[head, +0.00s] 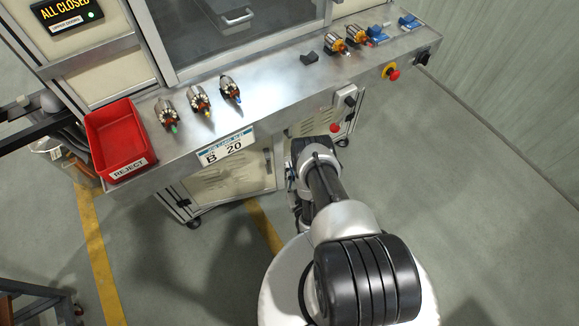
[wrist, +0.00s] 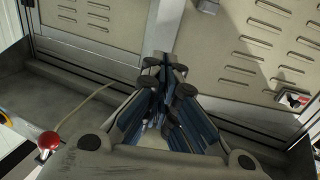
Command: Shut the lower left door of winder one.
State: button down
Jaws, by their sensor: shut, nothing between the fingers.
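The lower left door (head: 228,182) of the winder is a cream panel with vent slots under the steel worktop. From above I cannot tell whether it is flush with its frame. In the wrist view a louvred panel (wrist: 275,50), apparently this door, fills the upper right, with a small latch (wrist: 293,98) at its edge. Another louvred panel (wrist: 85,20) is at upper left. My gripper (wrist: 163,72) is shut and empty, its fingertips before the pale strip between the panels; I cannot tell if they touch. In the head view my arm hides the gripper.
The worktop (head: 290,92) overhangs the doors. It bears a red reject bin (head: 117,138) and several armatures. A red button (wrist: 49,141) shows at the wrist view's lower left. A red emergency stop (head: 392,72) is on the front. A lit sign (head: 67,12) reads "ALL CLOSED". Floor at right is clear.

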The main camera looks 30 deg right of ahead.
aim_at(280, 136)
jog(key=b+x, duration=0.5)
jog(key=x, duration=0.8)
jog(key=shift+b, duration=0.3)
